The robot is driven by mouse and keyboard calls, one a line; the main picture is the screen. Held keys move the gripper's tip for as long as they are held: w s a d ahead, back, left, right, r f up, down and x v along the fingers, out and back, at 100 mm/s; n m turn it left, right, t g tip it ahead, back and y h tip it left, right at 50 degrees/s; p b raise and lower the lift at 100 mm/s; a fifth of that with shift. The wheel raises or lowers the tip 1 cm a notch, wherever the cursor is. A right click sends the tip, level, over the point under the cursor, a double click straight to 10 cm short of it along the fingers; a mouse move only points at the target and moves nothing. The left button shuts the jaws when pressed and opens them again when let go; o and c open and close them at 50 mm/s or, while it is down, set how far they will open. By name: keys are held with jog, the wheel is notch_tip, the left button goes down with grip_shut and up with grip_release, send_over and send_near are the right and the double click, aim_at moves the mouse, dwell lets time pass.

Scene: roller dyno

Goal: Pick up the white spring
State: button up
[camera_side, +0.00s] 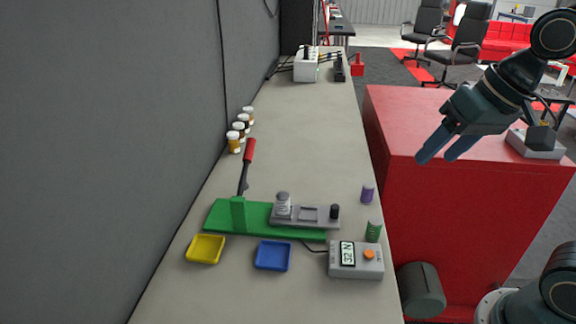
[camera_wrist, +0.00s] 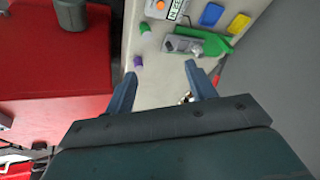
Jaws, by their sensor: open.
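A small whitish coiled piece, which looks like the white spring (camera_side: 283,208), stands upright on the grey plate of the green press (camera_side: 222,218) in the side view. A grey cap seems to sit on top of it. In the wrist view the green press (camera_wrist: 213,40) is far off near the top, and I cannot make out the white spring clearly there. My gripper (camera_side: 437,156) is open and empty, high above the red cabinet, to the right of and well away from the spring. Its two fingers (camera_wrist: 160,72) also show apart in the wrist view.
A purple spring (camera_side: 367,194) and a green spring (camera_side: 373,231) stand along the bench's right edge. A grey readout box (camera_side: 356,260), a blue tray (camera_side: 273,256) and a yellow tray (camera_side: 205,249) lie in front. A red-handled lever (camera_side: 249,150) rises behind the press. The bench's middle is clear.

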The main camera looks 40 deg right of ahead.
jog(key=w+a+r+m+g+y, duration=0.15)
jog(key=w+m, duration=0.25)
jog(key=w, duration=0.4)
jog(key=m+g+y, duration=0.2)
jog(key=m+g, duration=0.1)
jog(key=m, duration=0.9)
send_over(283, 195)
jog(key=d, duration=0.5)
notch_tip(283, 195, down, 10)
jog(key=shift+s+f, duration=0.15)
jog(key=shift+s, duration=0.1)
jog(key=shift+x, duration=4.3)
jog(key=shift+f, duration=0.1)
jog(key=shift+x, duration=2.55)
